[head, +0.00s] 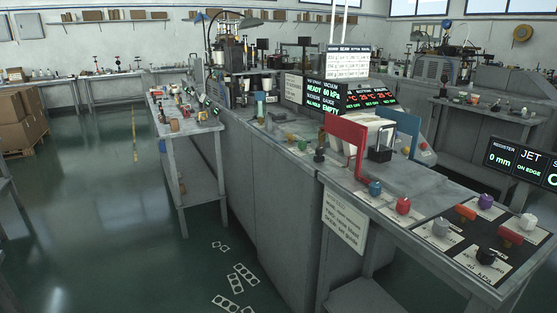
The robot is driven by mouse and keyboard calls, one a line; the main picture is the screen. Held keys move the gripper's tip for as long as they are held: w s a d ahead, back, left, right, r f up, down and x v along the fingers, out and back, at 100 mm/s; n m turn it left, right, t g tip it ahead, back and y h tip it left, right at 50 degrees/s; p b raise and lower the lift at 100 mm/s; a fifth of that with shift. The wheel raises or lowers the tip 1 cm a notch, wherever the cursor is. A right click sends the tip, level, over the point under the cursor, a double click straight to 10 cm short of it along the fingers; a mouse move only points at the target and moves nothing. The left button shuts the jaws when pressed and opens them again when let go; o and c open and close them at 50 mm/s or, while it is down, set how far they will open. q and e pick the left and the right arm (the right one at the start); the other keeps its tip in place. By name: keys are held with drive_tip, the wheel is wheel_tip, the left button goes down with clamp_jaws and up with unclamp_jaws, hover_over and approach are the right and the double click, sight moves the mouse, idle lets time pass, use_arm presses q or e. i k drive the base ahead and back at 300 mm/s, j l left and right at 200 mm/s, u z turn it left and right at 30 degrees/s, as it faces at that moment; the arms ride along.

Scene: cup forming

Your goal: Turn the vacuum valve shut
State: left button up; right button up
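No part is readably marked as the vacuum valve, so I cannot tell which it is. A blue knob (375,188) and a red knob (403,205) stand to the left. A display (325,92) shows vacuum, READY and 60 kPa. Neither gripper is in view.
A red frame (347,140) and a blue frame (404,128) stand upright behind the knobs. A display (528,166) is at the right edge. A side table (184,138) with small items stands left of the bench. Green floor (100,220) is open at left.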

sight(291, 138)
drive_tip(key=i+j+z, duration=0.25)
drive_tip(key=i, duration=0.35)
drive_tip(key=i+j+z, duration=0.25)
drive_tip(key=i+j, duration=0.3)
